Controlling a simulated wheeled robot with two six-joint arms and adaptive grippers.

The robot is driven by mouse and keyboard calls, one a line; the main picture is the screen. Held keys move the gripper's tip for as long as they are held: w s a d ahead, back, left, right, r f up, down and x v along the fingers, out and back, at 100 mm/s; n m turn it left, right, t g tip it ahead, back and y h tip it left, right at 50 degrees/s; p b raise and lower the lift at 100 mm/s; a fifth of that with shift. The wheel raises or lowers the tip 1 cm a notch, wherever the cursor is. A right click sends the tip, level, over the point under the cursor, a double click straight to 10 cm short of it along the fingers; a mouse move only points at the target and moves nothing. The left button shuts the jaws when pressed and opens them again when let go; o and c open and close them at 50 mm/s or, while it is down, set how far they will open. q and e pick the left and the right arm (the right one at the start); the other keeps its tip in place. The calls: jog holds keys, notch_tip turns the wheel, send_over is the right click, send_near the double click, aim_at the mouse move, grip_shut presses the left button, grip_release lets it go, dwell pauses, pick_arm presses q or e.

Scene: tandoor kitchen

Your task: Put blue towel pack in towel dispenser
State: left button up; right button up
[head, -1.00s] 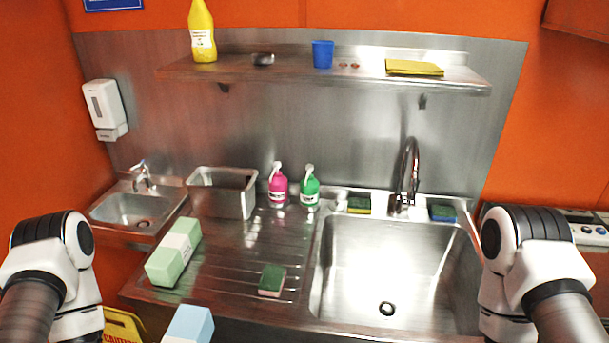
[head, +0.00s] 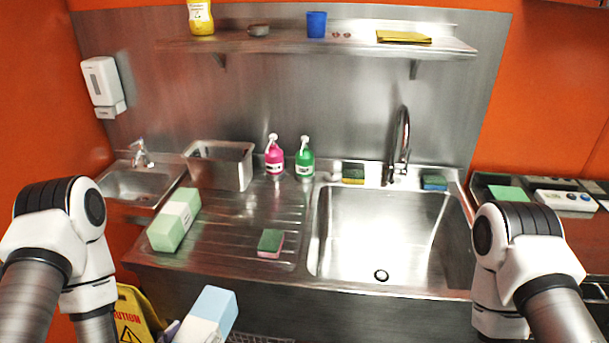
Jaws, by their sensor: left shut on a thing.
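A pack with a light blue end and a white band (head: 207,315) is at the bottom edge in the head view, in front of the counter and tilted. My left gripper (head: 173,330) is shut on this blue towel pack; only a small part of it shows beside the pack's left side. A green pack with a white band (head: 175,220) lies on the drainboard's left part. An open-topped steel box (head: 232,170) stands at the back left of the drainboard. I cannot tell which is the towel dispenser. My right gripper is out of view.
A green and pink sponge (head: 270,243) lies on the drainboard. Pink (head: 274,160) and green (head: 304,162) pump bottles stand behind it. A large sink (head: 380,235) is at right, a small basin (head: 140,184) at left. A yellow caution sign (head: 132,315) stands below the counter.

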aim_at(221, 336)
pick_arm(q)
jog(key=shift+m+h, duration=0.7)
jog(key=shift+h, duration=0.1)
jog(key=d+f+b, duration=0.1)
jog(key=w+d+f+b, duration=0.1)
jog(key=d+b, duration=0.1)
jog(key=w+d+f+b, duration=0.1)
jog(key=d, duration=0.1)
jog(key=shift+w+f+b, duration=0.15)
jog(key=shift+b, duration=0.15)
jog(key=w+f+n+y+b, duration=0.3)
jog(key=w+f+y, duration=0.1)
jog(key=f, duration=0.1)
jog(key=shift+d+n, duration=0.15)
jog(key=shift+n, duration=0.15)
